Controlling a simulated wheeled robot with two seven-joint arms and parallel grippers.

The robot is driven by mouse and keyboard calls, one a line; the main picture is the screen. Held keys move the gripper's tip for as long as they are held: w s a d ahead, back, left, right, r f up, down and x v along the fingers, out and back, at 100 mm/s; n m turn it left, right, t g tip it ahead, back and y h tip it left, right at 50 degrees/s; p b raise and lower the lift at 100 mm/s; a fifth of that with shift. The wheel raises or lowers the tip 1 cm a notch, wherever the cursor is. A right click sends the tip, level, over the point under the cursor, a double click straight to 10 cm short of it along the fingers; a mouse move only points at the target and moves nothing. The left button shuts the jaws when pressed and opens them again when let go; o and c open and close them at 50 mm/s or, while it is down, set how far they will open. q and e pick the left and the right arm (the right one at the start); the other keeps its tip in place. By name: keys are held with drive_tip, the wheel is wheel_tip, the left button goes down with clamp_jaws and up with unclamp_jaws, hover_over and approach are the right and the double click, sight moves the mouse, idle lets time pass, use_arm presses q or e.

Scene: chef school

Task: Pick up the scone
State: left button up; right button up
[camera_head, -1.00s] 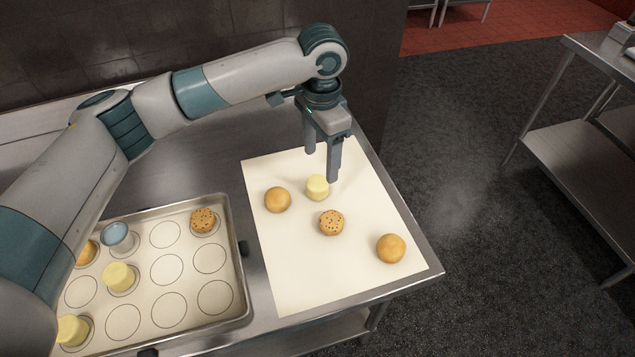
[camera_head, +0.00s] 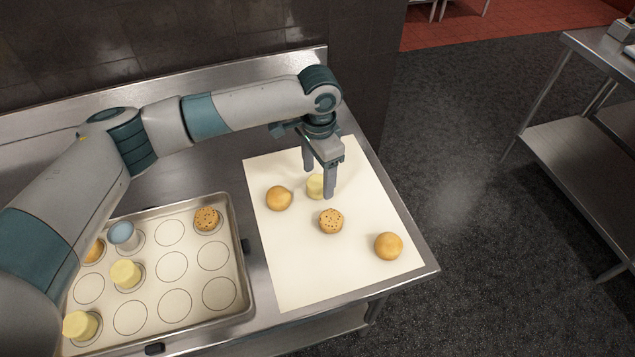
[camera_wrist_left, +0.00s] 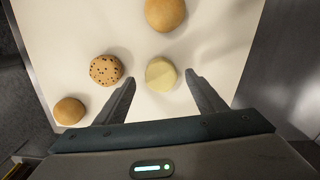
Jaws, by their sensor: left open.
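The scone, a short pale-yellow cylinder (camera_head: 315,187), stands upright on the white sheet (camera_head: 290,270), partly hidden behind a finger of my left gripper (camera_head: 318,182) in the head view. My left gripper points down over it, open, with the fingers on either side. In the left wrist view the scone (camera_wrist_left: 161,73) shows between the two spread fingertips, with a gap visible on each side. Whether the tips are level with it or just above, I cannot tell. My right gripper is not in view.
Close to the scone are a round brown bun (camera_head: 279,198) and a chip-dotted cookie (camera_head: 331,221); another bun (camera_head: 388,246) lies nearer the sheet's right corner. A metal tray (camera_head: 247,300) with marked circles, several baked pieces and a blue-topped cup (camera_head: 122,234) stands at left.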

sight(317, 181)
use_arm(q)
drive_tip(key=shift+a+f+p, duration=0.1)
drive_tip(key=shift+f+p, duration=0.35)
drive_tip(key=shift+f, duration=1.05)
drive_tip(key=c, duration=1.1)
